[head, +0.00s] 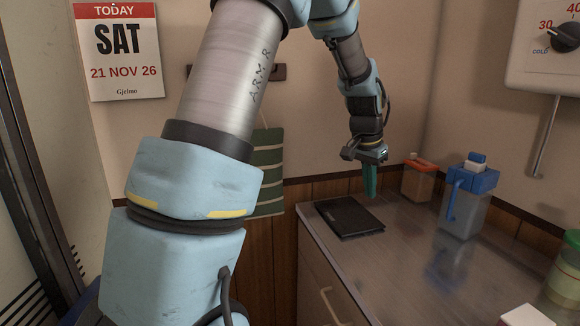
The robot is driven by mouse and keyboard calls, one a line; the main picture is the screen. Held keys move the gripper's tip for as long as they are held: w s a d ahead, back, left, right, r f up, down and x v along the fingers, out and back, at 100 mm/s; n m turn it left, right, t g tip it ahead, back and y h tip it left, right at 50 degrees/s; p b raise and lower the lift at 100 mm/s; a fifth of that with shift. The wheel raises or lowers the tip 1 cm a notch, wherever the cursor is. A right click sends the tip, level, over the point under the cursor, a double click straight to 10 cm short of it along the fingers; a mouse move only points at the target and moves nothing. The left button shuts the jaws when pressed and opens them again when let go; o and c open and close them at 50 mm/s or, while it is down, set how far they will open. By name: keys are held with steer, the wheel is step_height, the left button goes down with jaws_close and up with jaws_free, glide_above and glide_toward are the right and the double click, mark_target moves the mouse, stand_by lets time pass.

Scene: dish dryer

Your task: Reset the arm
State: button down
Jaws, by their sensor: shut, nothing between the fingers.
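My arm rises from the lower left of the head view, bends at the top and hangs down over the counter. My gripper (370,181) points down with its teal fingers together and nothing between them.
The metal counter (415,275) has free room in its middle. A blue-lidded jug (465,200) and an orange-lidded container (418,180) stand at the back right. A green-topped jar (566,270) is at the right edge. A wall heater (545,50) hangs above.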

steer(key=s+a+f+n+y, duration=0.1)
steer(key=s+a+n, duration=0.3)
steer(key=a, duration=1)
steer(key=s+a+f+n+y, duration=0.1)
steer(key=s+a+n, duration=0.4)
steer(key=s+a, duration=0.5)
steer(key=a+f, duration=0.1)
steer(key=a, duration=0.3)
steer(key=shift+s+a+f+p, duration=0.15)
steer(key=shift+s+f+p, duration=0.05)
steer(key=shift+f+p, duration=0.1)
